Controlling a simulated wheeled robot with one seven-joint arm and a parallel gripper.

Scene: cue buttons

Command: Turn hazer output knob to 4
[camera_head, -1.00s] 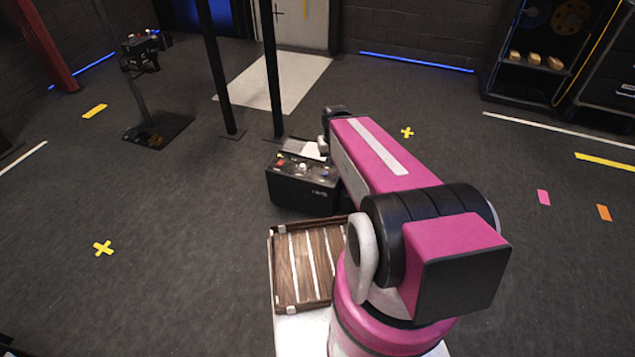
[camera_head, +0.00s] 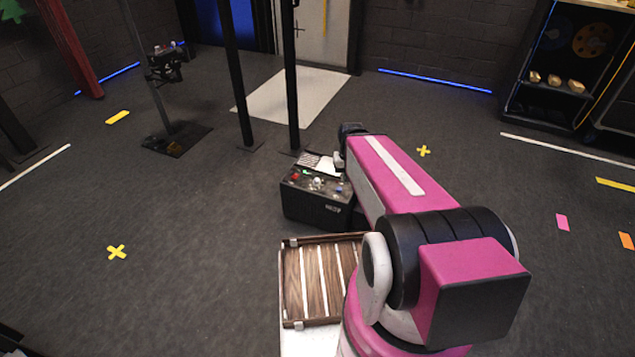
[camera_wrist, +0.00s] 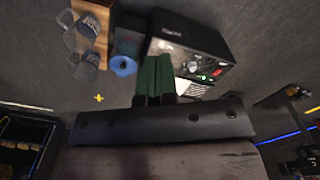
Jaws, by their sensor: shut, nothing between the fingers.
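The hazer (camera_head: 315,210) is a black box on the floor, left of my arm in the head view. Its sloped top panel carries a red control (camera_head: 296,175), a pale knob (camera_head: 317,182) and a blue control (camera_head: 338,189). I cannot read the scale or tell which control sets the output. The hazer also shows upside down in the wrist view (camera_wrist: 195,37), at upper right. My gripper (camera_wrist: 153,62) has green fingers, shut and empty, overlapping the hazer's left edge in that view. Contact with the panel cannot be told. The head view does not show the gripper.
A slatted wooden tray (camera_head: 322,285) lies in front of the hazer, beside my arm. Two black posts (camera_head: 292,85) stand behind it. The wrist view shows a blue round thing (camera_wrist: 124,66) and clear jugs (camera_wrist: 86,66) near it.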

